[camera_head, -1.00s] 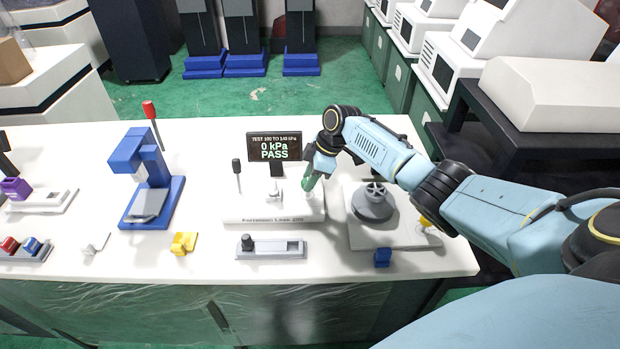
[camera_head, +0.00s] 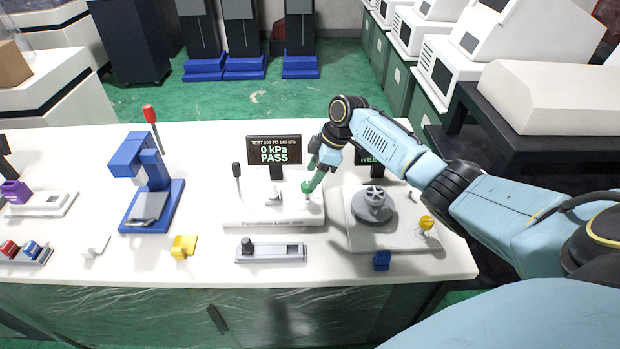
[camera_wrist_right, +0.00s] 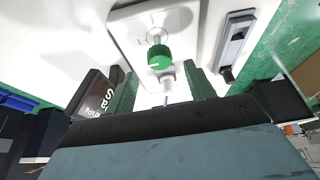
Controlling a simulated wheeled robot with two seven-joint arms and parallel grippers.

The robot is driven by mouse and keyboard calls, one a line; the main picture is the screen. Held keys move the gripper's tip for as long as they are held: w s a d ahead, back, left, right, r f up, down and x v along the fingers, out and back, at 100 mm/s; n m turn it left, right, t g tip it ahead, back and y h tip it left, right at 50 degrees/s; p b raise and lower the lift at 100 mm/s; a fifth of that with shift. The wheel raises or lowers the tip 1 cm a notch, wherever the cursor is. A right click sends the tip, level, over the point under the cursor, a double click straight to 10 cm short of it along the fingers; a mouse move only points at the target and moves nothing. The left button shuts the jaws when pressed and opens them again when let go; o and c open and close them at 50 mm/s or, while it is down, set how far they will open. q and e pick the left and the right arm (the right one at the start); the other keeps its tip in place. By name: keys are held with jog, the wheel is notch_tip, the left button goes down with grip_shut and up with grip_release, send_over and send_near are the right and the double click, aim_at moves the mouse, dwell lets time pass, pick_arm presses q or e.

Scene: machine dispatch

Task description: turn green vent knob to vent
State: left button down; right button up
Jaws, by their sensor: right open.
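The green vent knob (camera_head: 308,187) sits at the right end of the white leak-test base (camera_head: 270,219). In the right wrist view the round green knob (camera_wrist_right: 159,56) has a short white mark on its face, towards the left. My right gripper (camera_head: 316,176) is just above and behind the knob in the head view. In the right wrist view its fingers (camera_wrist_right: 163,88) are apart, with nothing between them; the knob shows beyond the tips. The display (camera_head: 274,149) reads 0 kPa and PASS. My left gripper is not in view.
A black-handled lever (camera_head: 237,172) stands at the base's left. A grey round fixture (camera_head: 373,205) with a yellow knob (camera_head: 426,222) is to the right. A slotted block (camera_head: 271,251) lies in front. A second display behind my right arm is partly hidden.

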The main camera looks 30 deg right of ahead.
jog(key=v, duration=1)
jog(key=shift+f, duration=0.2)
